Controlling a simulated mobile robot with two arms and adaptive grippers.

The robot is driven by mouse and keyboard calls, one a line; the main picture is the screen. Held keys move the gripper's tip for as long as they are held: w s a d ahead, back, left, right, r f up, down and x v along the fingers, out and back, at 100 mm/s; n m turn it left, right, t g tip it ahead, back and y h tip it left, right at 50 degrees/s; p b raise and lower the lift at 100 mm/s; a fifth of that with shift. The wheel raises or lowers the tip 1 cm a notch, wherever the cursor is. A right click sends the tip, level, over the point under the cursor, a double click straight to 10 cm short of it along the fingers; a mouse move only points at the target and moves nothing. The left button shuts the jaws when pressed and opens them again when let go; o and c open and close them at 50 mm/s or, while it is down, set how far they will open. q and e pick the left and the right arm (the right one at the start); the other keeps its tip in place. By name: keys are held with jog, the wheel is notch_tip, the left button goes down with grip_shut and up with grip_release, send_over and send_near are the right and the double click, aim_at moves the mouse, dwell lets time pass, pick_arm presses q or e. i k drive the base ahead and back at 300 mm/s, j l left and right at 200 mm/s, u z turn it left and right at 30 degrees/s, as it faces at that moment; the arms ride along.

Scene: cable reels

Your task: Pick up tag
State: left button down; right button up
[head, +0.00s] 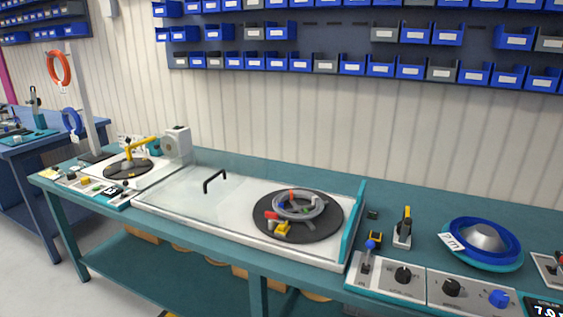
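A white tag with dark marks (452,241) lies against the left rim of a blue reel (464,229) at the right of the bench. The reel has a grey cone at its middle and sits on a teal round base. A small white piece, perhaps another tag, shows under the blue coil (71,121) hanging on the post at the far left. Which one is the task's tag I cannot tell. Neither of my grippers is in view.
The teal bench (230,165) carries a clear-covered panel with a black turntable (335,228) holding a grey coil. Control boxes (425,287) line the front right edge. A yellow-armed device (143,145) stands at the left. Blue bins (410,67) hang on the wall.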

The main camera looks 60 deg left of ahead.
aim_at(61, 171)
jog(key=j+u, duration=0.1)
jog(key=u, duration=0.75)
jog(key=j+u, duration=0.15)
jog(key=u, duration=0.25)
jog(key=i+j+u, duration=0.1)
jog(key=j+u, duration=0.15)
jog(key=j, duration=0.25)
jog(key=i+j+u, duration=0.25)
jog(key=j, duration=0.2)
jog(key=j+u, duration=0.25)
jog(key=j, duration=0.2)
jog(key=i+j+u, duration=0.25)
jog(key=j, duration=0.15)
jog(key=i+j+u, duration=0.25)
jog(key=i+j, duration=0.4)
jog(key=j, duration=0.15)
jog(key=i+j, duration=0.35)
jog(key=j, duration=0.15)
jog(key=k+l+z, duration=0.1)
jog(key=z, duration=2.35)
jog(key=k+j+u, duration=0.1)
jog(key=u, duration=2.15)
jog(key=k+j, duration=0.05)
